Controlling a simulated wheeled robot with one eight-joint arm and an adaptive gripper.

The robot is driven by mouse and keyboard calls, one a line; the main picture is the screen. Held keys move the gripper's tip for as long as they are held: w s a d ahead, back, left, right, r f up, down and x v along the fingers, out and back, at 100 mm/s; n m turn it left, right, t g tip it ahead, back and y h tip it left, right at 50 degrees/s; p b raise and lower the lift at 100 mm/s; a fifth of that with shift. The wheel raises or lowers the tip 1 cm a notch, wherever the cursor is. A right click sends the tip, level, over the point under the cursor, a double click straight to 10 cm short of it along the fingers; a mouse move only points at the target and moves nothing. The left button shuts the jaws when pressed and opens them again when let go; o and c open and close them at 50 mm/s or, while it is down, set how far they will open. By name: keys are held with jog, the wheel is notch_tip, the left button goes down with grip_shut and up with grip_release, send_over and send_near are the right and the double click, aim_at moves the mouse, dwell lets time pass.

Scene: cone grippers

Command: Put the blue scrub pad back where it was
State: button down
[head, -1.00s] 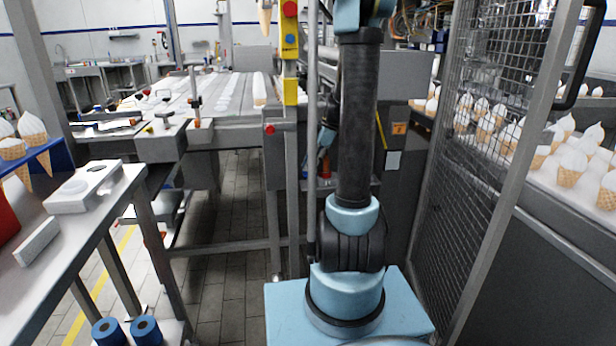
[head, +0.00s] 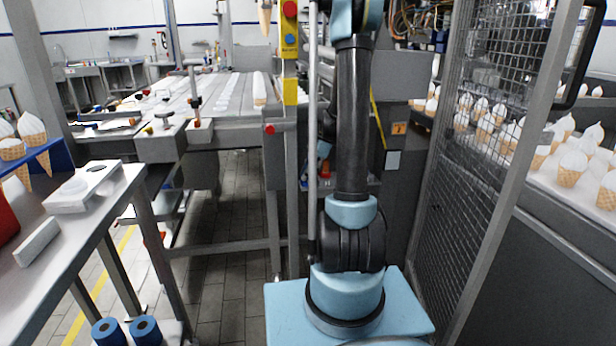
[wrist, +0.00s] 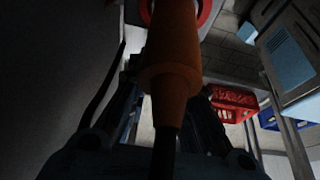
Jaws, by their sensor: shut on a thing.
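In the wrist view my gripper (wrist: 168,108) has its fingers on both sides of an orange tapered thing (wrist: 172,45) with a dark stem, and is shut on it. A red ring shows behind its far end. The picture is dark, and I cannot tell exactly where the fingers touch it. I cannot make out a blue scrub pad for certain in either view.
In the wrist view a red crate (wrist: 232,102) and a grey cabinet with a light blue panel (wrist: 290,65) are at right. In the head view a mesh guard (head: 475,150) stands right, a white table (head: 85,235) left, and a yellow-and-grey post (head: 290,90) beside my arm.

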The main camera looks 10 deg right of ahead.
jog(key=shift+w+f, duration=0.15)
jog(key=shift+f, duration=0.1)
jog(key=c, duration=1.4)
grip_release()
jog(key=shift+c, duration=0.2)
